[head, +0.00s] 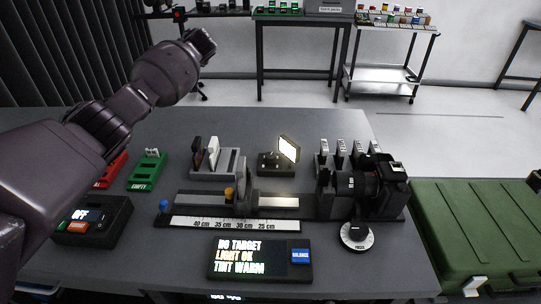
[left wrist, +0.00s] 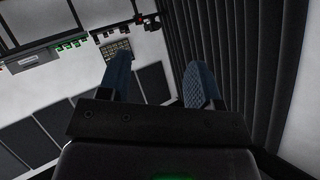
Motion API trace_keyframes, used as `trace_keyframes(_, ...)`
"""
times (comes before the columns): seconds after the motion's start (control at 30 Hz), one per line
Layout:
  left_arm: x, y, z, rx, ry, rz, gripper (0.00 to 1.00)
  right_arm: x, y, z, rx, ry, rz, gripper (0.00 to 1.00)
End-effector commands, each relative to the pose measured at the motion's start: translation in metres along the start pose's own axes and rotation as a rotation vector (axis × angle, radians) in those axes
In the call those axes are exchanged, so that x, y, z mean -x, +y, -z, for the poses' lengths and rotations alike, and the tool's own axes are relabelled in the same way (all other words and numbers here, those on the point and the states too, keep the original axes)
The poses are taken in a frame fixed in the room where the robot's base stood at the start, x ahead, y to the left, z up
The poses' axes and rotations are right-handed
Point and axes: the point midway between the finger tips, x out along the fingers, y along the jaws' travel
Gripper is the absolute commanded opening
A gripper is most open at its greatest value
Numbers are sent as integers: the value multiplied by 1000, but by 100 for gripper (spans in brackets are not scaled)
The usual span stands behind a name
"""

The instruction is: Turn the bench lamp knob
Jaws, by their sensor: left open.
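A small bench lamp with a bright, lit panel (head: 288,149) stands on a dark base (head: 268,164) at the back middle of the bench. Any knob on its base is too small to make out. A round dial (head: 356,235) with a pale marked ring sits at the front right, below the camera. My left gripper (head: 203,44) is raised, far above and behind the bench, up and left of the lamp and apart from everything. In the left wrist view its two blue-grey fingers (left wrist: 160,82) are spread with nothing between them. My right gripper is not in view.
The camera (head: 360,190) and a ruler rail (head: 228,223) occupy the middle. A black box (head: 94,219) reading "OFF" sits at left. A green case (head: 470,230) stands at right.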

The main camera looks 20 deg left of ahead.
Motion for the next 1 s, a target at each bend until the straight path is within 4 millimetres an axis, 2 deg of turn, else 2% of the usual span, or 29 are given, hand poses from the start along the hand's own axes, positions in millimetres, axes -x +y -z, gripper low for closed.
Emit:
trace_keyframes(0.07, 7, 0, 29, -106, 209, 9, 58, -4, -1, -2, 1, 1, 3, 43)
trace_keyframes(0.2, 39, 10, 75, -315, 558, 11, 58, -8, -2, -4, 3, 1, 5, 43)
trace_keyframes(0.3, 71, 27, 96, -482, 792, 7, 58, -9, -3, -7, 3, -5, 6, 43)
trace_keyframes(0.47, 129, 63, 106, -773, 1142, -7, 58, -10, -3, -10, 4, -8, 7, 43)
trace_keyframes(0.57, 166, 89, 97, -967, 1345, -19, 58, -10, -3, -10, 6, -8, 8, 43)
trace_keyframes(0.67, 199, 114, 78, -1167, 1536, -31, 58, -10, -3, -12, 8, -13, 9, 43)
trace_keyframes(0.8, 239, 145, 38, -1457, 1783, -51, 58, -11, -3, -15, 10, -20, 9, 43)
trace_keyframes(1.0, 275, 172, -32, -1886, 2086, -81, 58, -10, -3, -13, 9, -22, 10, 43)
